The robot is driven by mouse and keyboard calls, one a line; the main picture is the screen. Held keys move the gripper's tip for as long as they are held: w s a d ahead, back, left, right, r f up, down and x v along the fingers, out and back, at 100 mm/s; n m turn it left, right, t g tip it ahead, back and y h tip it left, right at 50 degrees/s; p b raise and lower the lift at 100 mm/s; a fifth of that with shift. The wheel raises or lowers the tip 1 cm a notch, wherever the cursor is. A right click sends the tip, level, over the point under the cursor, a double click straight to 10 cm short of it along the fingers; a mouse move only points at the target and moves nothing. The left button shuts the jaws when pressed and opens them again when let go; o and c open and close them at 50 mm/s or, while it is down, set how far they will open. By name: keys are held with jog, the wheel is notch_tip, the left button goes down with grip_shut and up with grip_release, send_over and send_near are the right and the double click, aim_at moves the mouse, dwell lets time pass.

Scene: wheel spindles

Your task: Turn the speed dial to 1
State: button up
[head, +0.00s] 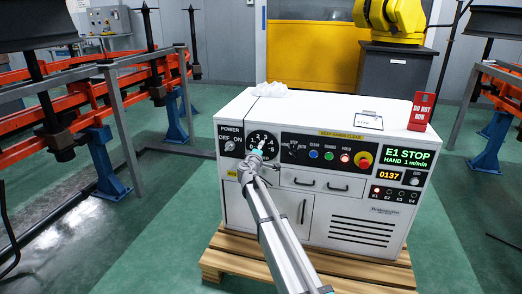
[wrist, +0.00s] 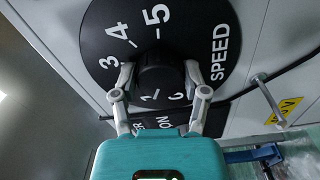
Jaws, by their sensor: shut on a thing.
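The speed dial (wrist: 228,75) is a black disc with white numbers and the word SPEED, on the front of a white control cabinet (head: 235,195). In the wrist view its black knob (wrist: 160,75) sits between the fingers of my gripper (wrist: 160,80), which is shut on it from both sides. The numbers 3, 4 and 5 show above and left of the knob, and 1 below it; the 2 is hidden there. I cannot tell which number the knob points at. In the head view my gripper (head: 260,152) covers the lower part of the dial.
The green display (head: 407,157) reads E1 STOP, HAND 1 m/min. A power switch (head: 229,146) is left of the dial. Several buttons and a red emergency stop (head: 363,160) are to its right.

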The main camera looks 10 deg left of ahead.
jog(key=o, duration=1.2)
jog(key=shift+c, duration=0.2)
jog(key=s, duration=1.2)
jog(key=shift+a, duration=0.25)
